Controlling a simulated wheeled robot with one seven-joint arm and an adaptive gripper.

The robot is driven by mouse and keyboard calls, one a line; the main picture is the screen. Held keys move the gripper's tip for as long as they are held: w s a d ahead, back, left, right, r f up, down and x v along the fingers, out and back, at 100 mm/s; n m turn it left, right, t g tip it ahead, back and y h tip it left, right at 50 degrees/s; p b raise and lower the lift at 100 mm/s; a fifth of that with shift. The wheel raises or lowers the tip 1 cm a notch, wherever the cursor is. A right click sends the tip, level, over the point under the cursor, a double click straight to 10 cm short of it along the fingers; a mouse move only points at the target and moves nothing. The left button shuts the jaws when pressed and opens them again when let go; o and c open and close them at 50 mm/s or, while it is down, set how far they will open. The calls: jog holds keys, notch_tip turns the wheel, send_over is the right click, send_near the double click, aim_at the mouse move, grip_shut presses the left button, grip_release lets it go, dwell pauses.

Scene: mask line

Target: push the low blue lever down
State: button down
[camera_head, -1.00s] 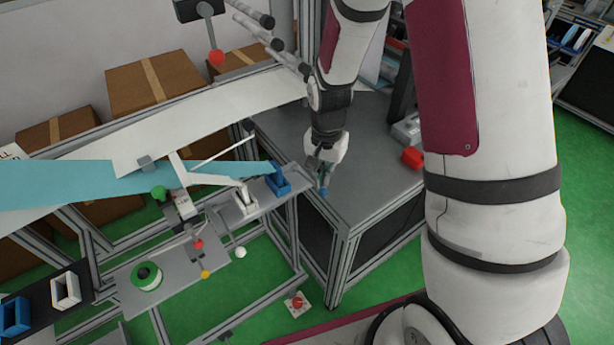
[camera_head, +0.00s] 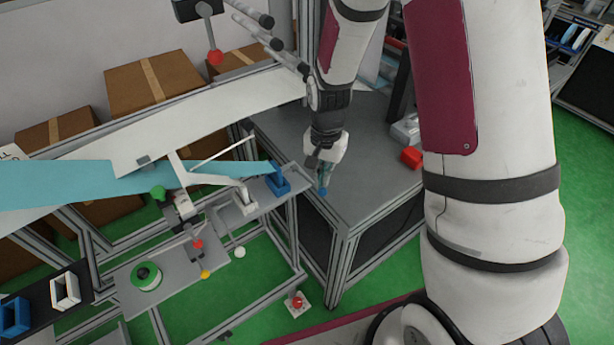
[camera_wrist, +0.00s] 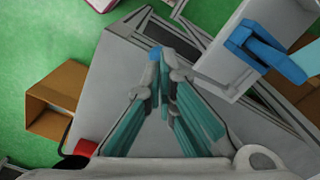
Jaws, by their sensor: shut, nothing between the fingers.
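The low blue lever shows as a small round blue knob (camera_head: 323,191) near the front edge of the grey cabinet top. My gripper (camera_head: 323,180) points down right at it, with its teal fingers seen just above and behind the knob. In the wrist view the knob (camera_wrist: 154,54) shows just beyond the fingertips (camera_wrist: 163,72), slightly to their left. The fingers meet at the tips, shut with nothing between them. I cannot tell whether the fingertips touch the knob. The lever's arm is hidden.
A blue bracket (camera_head: 278,181) stands on the line's edge left of my gripper; it also shows in the wrist view (camera_wrist: 255,52). A red block (camera_head: 411,158) lies on the cabinet top (camera_head: 375,180) to the right. Red, white and yellow knobs hang further left.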

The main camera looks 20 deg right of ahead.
aim_at(322, 188)
jog(key=shift+f, duration=0.15)
jog(key=shift+f+b, duration=0.8)
jog(key=shift+f, duration=1.7)
jog(key=shift+r+p, duration=1.55)
jog(key=shift+r, duration=2.5)
jog(key=shift+r, duration=0.15)
jog(key=s+r+n+t+b, duration=0.1)
jog(key=s+r+n+t, duration=0.3)
jog(key=r, duration=0.7)
jog(key=s+r+n+b, duration=0.15)
jog(key=s+r, duration=0.35)
jog(key=r, duration=0.7)
jog(key=s+r+n+t, duration=0.1)
jog(key=s+r+n, duration=0.2)
jog(key=s, duration=0.6)
jog(key=shift+r+t, duration=0.25)
jog(key=shift+t, duration=0.05)
